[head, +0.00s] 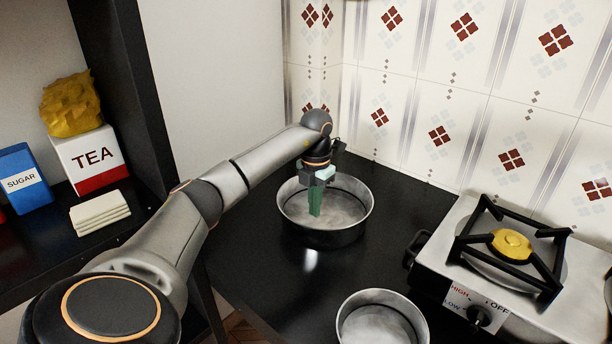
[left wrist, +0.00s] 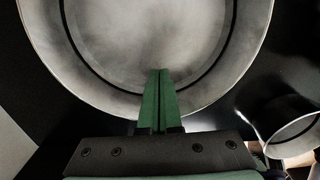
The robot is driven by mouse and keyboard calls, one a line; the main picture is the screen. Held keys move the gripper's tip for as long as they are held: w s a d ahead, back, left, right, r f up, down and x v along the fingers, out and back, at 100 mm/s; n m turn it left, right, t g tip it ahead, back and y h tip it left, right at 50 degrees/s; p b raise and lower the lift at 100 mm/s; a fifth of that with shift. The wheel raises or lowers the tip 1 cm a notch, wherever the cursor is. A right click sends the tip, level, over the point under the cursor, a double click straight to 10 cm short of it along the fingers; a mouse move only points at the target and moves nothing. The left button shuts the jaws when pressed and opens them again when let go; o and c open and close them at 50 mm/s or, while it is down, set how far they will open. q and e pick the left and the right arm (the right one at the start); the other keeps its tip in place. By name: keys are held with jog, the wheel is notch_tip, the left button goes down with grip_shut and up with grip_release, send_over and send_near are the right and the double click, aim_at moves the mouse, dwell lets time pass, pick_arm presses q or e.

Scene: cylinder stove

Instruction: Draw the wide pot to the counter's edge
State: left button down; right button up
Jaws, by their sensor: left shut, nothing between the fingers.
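The wide pot (head: 330,238) is a round, shallow grey metal vessel with an open top. It stands upright on the black counter, near the tiled back corner. My left gripper (head: 314,212) points down over the pot's opening, with its green fingers shut together and empty. In the left wrist view the pot (left wrist: 228,88) fills the top, and the shut fingertips (left wrist: 159,72) appear over its inside, past the near rim. I cannot tell whether the fingers touch the pot's wall or floor. My right gripper is not in view.
A smaller metal pot (head: 415,308) stands at the counter's front. A stove (head: 478,262) with a black grate stands at the right. Bare black counter (head: 390,250) lies between. A dark shelf at the left holds a tea box (head: 85,155) and a sugar box (head: 22,180).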

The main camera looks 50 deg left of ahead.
aim_at(304, 230)
pick_arm(q)
notch_tip(304, 230, down, 4)
jog(key=shift+f, duration=0.2)
jog(key=shift+s+d+f, duration=0.1)
jog(key=shift+s+f, duration=0.1)
jog(key=shift+s, duration=0.35)
jog(key=shift+s+d+f, duration=0.1)
jog(key=shift+s+f, duration=0.05)
jog(key=shift+s, duration=0.35)
jog(key=shift+s+d, duration=0.1)
jog(key=shift+s, duration=0.75)
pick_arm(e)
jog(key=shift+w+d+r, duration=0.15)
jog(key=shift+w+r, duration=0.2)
